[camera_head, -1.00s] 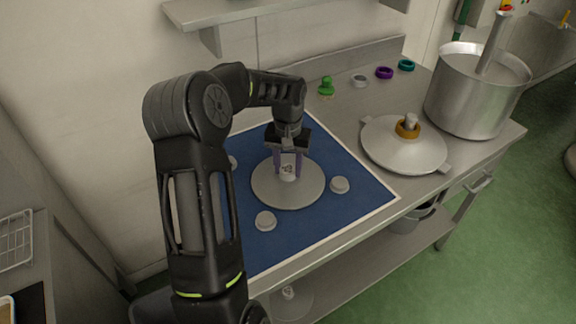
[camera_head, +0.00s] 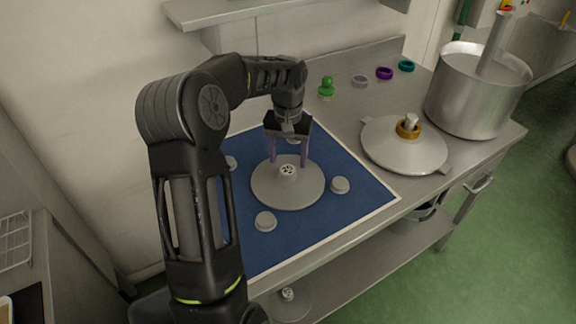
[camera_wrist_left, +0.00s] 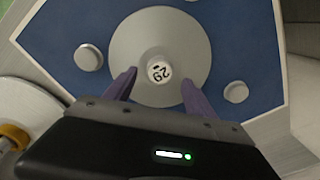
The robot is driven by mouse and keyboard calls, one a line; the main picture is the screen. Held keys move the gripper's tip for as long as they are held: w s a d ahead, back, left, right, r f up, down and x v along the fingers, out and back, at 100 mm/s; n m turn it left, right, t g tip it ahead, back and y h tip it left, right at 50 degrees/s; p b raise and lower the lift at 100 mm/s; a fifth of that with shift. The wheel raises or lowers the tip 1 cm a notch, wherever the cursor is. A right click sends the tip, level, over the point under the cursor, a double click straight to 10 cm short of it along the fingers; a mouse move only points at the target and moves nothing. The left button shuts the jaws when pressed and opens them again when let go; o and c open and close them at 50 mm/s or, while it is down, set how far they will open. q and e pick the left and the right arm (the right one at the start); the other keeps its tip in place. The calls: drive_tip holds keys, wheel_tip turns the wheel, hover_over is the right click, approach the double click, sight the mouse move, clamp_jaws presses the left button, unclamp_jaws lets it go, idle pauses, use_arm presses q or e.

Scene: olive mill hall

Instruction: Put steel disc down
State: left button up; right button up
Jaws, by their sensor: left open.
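The steel disc (camera_head: 288,194) lies flat on the blue mat (camera_head: 330,222), with its grey knob (camera_head: 287,172) pointing up. In the left wrist view the disc (camera_wrist_left: 190,40) shows a knob (camera_wrist_left: 159,69) with a printed label that looks like 29. My left gripper (camera_head: 288,160) is open above the disc, its purple fingers spread either side of the knob. My right gripper is not in view.
Several grey pucks (camera_head: 340,185) stand on the mat around the disc. A lid (camera_head: 404,150) with an orange ring and a large steel pot (camera_head: 476,90) stand to the right. Small coloured rings (camera_head: 384,73) and a green knobbed piece (camera_head: 326,87) line the back. A shelf (camera_head: 270,12) hangs above.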

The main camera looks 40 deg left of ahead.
sight(288, 170)
use_arm(q)
wheel_tip(288, 170, up, 8)
idle(0.8)
